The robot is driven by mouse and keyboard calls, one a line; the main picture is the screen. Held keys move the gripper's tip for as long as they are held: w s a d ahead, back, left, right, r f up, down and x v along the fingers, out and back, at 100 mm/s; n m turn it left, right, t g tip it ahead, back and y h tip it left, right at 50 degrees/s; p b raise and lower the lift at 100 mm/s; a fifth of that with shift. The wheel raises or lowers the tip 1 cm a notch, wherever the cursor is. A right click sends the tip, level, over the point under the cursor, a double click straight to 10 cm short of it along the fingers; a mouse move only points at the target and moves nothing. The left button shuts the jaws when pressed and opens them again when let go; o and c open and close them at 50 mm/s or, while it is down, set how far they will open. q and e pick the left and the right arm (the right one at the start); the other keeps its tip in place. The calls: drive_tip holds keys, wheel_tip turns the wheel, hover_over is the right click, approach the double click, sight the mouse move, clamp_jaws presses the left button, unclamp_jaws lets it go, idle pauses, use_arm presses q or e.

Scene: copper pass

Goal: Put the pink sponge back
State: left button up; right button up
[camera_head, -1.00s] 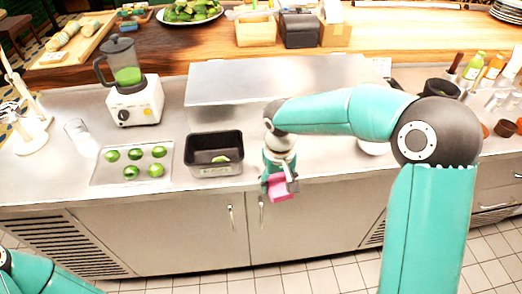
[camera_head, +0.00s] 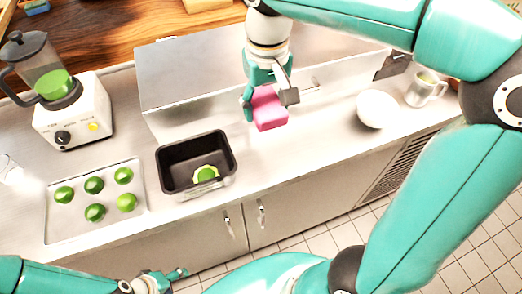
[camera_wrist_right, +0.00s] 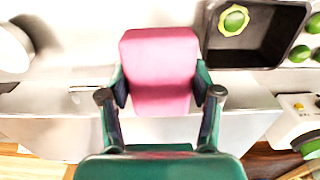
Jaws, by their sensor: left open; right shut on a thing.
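The pink sponge (camera_head: 268,108) is a small block between the fingers of my right gripper (camera_head: 270,98), which is shut on it. It is held over the steel counter, to the right of the black bin; I cannot tell how high. In the right wrist view the sponge (camera_wrist_right: 160,70) fills the space between the two fingertips (camera_wrist_right: 160,88). My left gripper (camera_head: 165,282) is open and empty at the bottom of the head view, in front of the cabinet and away from the sponge.
A black bin (camera_head: 163,160) with a cut lime inside stands near the counter's front edge. A tray (camera_head: 75,222) of limes and a blender (camera_head: 70,115) stand left. A raised steel box (camera_head: 190,75) lies behind. A white round thing (camera_head: 376,108) and a mug (camera_head: 424,90) stand right.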

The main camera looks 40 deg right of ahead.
sight(265, 159)
wheel_tip(265, 159, down, 18)
drive_tip(key=shift+r, duration=0.15)
idle(0.3)
drive_tip(key=o, duration=1.1)
wheel_tip(265, 159, up, 12)
idle(0.6)
